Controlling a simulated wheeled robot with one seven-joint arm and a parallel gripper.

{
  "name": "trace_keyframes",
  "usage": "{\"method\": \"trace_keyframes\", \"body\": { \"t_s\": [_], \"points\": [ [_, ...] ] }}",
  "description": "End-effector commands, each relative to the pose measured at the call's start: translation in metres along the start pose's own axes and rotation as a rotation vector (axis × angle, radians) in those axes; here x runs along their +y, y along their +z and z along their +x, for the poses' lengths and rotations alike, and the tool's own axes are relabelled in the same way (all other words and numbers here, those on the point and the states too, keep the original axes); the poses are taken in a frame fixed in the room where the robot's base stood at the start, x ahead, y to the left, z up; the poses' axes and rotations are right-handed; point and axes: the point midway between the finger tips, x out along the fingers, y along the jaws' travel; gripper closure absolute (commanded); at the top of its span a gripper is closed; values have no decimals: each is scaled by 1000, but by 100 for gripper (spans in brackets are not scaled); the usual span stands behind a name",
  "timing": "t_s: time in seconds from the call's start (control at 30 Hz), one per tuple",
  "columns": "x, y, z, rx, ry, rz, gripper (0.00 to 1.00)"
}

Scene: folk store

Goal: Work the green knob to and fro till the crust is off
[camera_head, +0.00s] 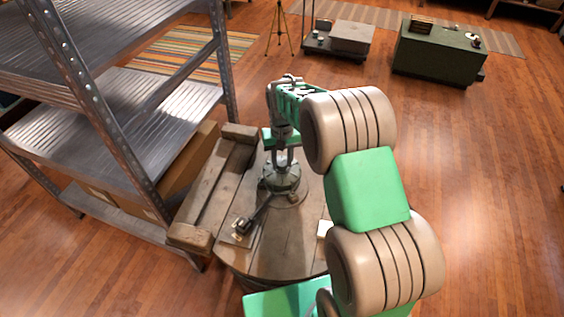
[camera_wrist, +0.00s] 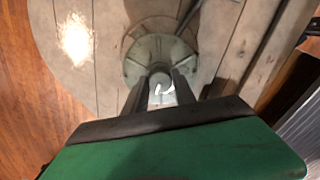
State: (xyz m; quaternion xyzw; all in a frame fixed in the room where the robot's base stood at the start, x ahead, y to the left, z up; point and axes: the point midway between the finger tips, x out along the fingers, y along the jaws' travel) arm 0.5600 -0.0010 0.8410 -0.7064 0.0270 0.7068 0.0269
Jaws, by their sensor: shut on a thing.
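The green knob (camera_head: 281,180) is a worn grey-green round piece on the wooden barrel top (camera_head: 290,245). It also shows in the wrist view (camera_wrist: 150,52), just beyond my fingertips, with a wider disc around its middle. My gripper (camera_head: 284,162) points down over the knob from above. In the wrist view my two dark fingers (camera_wrist: 161,78) are shut on its upper part, with a small bright patch between them. The fingers hide part of the knob. I cannot make out any crust clearly.
A dark long-handled tool (camera_head: 256,214) lies on the barrel top, left of the knob. A wooden bench (camera_head: 212,188) and metal shelving (camera_head: 150,110) stand close on the left. The floor on the right is clear.

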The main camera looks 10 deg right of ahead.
Motion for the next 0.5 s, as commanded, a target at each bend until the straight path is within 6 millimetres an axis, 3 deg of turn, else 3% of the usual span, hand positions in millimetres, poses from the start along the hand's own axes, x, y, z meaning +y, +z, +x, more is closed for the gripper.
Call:
{"method": "trace_keyframes", "body": {
  "t_s": [0.5],
  "points": [
    [-1,-1,-1,5,0,-489,100]
  ]
}}
